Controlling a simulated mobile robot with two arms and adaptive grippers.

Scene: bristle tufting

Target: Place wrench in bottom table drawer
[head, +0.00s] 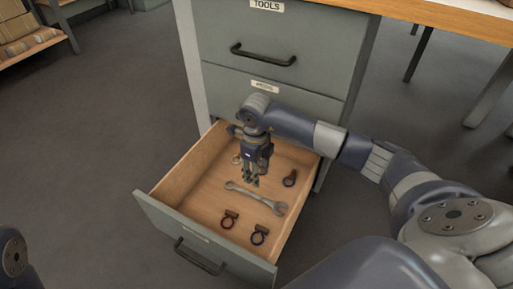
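A silver wrench (262,199) lies flat and slantwise on the wooden floor of the bottom drawer (188,190). The drawer is pulled out, with its grey front and black handle (202,257) toward the lower left. My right gripper (251,183) points down inside the drawer, just above the wrench's left end. Its fingertips look slightly apart, with nothing between them. The exact gap between the fingers and the wrench is hard to judge. My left gripper is out of view; only a piece of that arm shows at the lower left.
Two closed drawers are above, the upper labelled TOOLS (268,5). A wooden shelf (28,45) stands at the upper left. The floor left is clear.

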